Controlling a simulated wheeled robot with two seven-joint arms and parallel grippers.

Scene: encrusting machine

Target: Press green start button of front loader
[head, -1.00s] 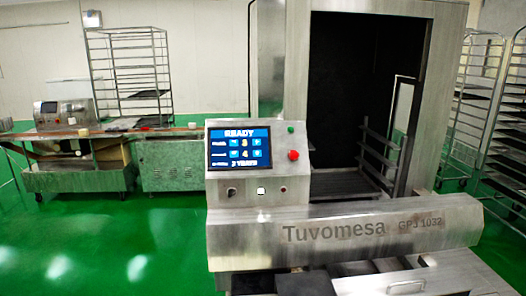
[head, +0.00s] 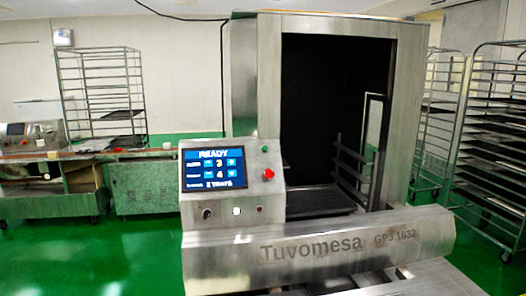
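The front loader (head: 320,246) is a steel machine marked "Tuvomesa GPJ 1032" in the middle of the head view. Its control panel (head: 265,190) stands at its left end, with a lit blue screen (head: 213,168) reading "READY". The small green button (head: 264,149) is at the panel's upper right. A larger red button (head: 268,174) sits just below it. Neither of my grippers shows.
Behind the panel is a tall steel cabinet with a dark opening (head: 335,100). Wire racks stand at the back left (head: 100,95) and at the right (head: 490,120). A workbench (head: 50,188) is at the left. Green floor (head: 110,255) is clear at the front left.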

